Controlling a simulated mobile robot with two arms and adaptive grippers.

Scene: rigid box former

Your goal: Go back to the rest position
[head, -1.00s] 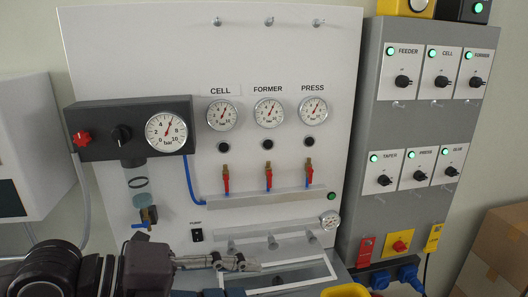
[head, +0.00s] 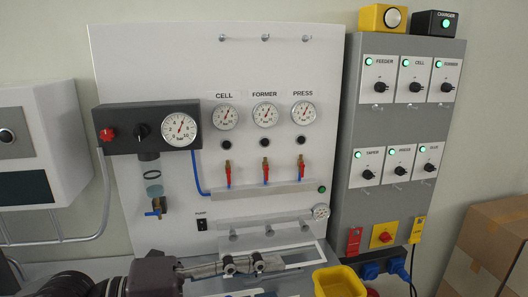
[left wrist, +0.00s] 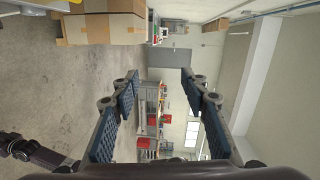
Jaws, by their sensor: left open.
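My left gripper (head: 255,264) reaches in from the lower left in the head view, in front of the bottom of the white gauge panel (head: 245,70). In the left wrist view its two blue-padded fingers (left wrist: 160,78) are spread wide with nothing between them. Beyond them show the floor, cardboard boxes and a far wall. My right gripper does not show in either view.
The panel carries gauges, red-handled valves and a regulator (head: 145,130). A grey switch cabinet (head: 393,138) stands right of it. A yellow bin (head: 340,282) is right of my gripper. Cardboard boxes (head: 490,240) stand at the far right; a white wall unit (head: 45,145) is at left.

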